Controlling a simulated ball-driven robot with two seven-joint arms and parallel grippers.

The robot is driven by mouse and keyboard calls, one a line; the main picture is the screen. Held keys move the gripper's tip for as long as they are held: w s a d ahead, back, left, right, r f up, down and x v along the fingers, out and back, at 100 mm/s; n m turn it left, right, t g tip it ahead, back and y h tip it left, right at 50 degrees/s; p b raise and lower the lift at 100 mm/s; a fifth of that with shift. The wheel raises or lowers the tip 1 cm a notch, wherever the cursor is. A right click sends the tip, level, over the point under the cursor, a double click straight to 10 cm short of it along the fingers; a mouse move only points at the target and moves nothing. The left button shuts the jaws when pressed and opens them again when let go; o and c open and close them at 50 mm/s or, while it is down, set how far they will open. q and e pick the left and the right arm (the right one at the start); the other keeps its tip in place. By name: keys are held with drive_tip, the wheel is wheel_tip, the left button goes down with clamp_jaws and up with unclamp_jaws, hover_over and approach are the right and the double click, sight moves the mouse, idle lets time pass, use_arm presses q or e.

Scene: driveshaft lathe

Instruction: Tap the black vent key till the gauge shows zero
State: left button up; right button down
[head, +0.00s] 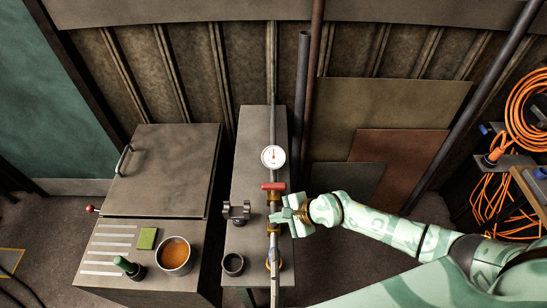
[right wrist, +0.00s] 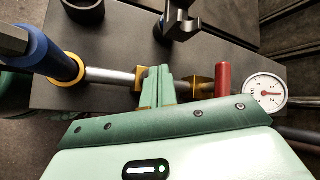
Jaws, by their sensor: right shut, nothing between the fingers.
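The round white gauge (head: 273,157) stands on the pipe line along the narrow grey bench. Its needle points up the dial in the head view; the numbers are too small to read. It also shows in the right wrist view (right wrist: 266,92). A red handle (head: 272,187) sits just in front of it, above brass fittings (right wrist: 201,88). My right gripper (head: 288,214) is shut and empty, its fingertips over the pipe beside the brass fittings. In the right wrist view the fingers (right wrist: 157,84) cover part of the pipe. I cannot make out the black vent key; the fingers may hide it.
A dark bracket (head: 237,212) and a dark cup (head: 233,264) stand on the bench left of the pipe. A cabinet at left holds a bowl of orange liquid (head: 174,254), a green pad (head: 147,239) and a green-handled tool (head: 128,266). Tall pipes (head: 303,110) stand behind.

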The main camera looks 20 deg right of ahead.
drive_tip(key=shift+f+b, duration=0.35)
drive_tip(key=shift+f, duration=0.05)
drive_tip(key=shift+r, duration=0.1)
idle(0.3)
drive_tip(key=shift+r+p, duration=0.9)
drive_tip(key=shift+p, duration=0.05)
wheel_tip(320, 180, up, 6)
drive_tip(key=p, duration=0.6)
